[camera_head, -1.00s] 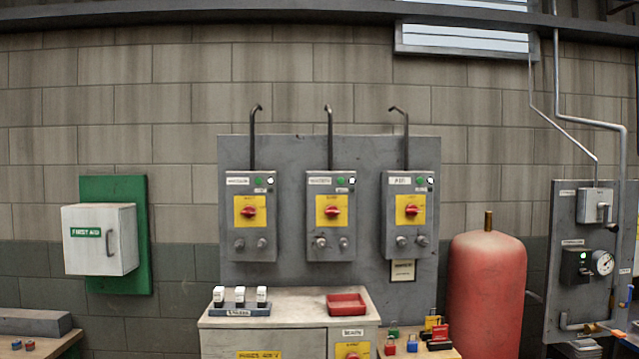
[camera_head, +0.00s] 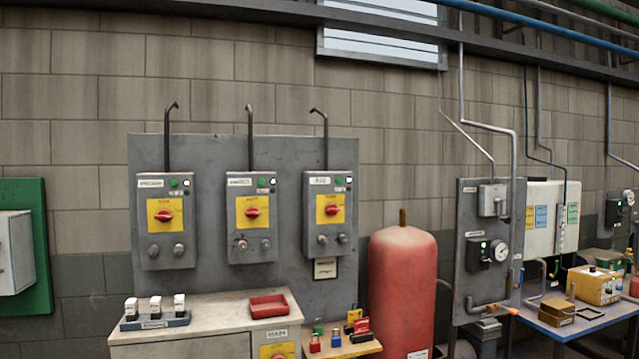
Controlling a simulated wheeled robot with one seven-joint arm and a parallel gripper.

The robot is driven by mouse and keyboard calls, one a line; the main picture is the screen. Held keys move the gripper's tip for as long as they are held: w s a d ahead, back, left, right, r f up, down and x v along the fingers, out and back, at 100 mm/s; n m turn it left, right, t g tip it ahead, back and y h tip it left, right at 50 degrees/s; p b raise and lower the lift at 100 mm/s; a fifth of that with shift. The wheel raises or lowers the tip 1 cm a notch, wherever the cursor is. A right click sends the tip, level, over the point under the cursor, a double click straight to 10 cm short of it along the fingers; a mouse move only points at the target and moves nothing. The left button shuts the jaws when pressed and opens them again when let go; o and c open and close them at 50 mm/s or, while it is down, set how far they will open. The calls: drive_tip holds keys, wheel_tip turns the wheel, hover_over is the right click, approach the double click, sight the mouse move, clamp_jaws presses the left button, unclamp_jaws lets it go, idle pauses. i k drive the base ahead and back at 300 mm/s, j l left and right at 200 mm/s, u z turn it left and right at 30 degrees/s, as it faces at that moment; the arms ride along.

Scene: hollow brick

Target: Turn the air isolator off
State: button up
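Three grey isolator boxes hang in a row on a grey backboard: the left box (camera_head: 166,250), the middle box (camera_head: 251,205) and the right box (camera_head: 323,268). Each has a red rotary knob on a yellow plate, with small lamps above and two round fittings below. The right box has a short label, possibly reading "AIR", but too small to be sure. Its red knob (camera_head: 332,209) appears to lie roughly horizontal. A grey board (camera_head: 466,290) further right carries a switch box (camera_head: 492,200) and a round gauge (camera_head: 501,250). My gripper is not in view.
A cabinet (camera_head: 210,307) below the boxes holds a red tray (camera_head: 269,305) and a rack of white-topped items (camera_head: 155,321). Padlocks (camera_head: 315,343) sit on a low bench. A red tank (camera_head: 402,285) stands right of the backboard. A blue-topped bench (camera_head: 575,327) is at far right.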

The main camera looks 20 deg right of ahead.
sight(330, 209)
drive_tip(key=i+l+u, duration=0.1)
drive_tip(key=i, duration=0.4)
drive_tip(key=i+l+u, duration=0.15)
drive_tip(key=i+l, duration=0.15)
drive_tip(key=i, duration=0.2)
drive_tip(key=i+l+u, duration=0.1)
drive_tip(key=i+l, duration=0.2)
drive_tip(key=i, duration=0.2)
drive_tip(key=i+l+u, duration=0.1)
drive_tip(key=i+l, duration=0.25)
drive_tip(key=i, duration=0.15)
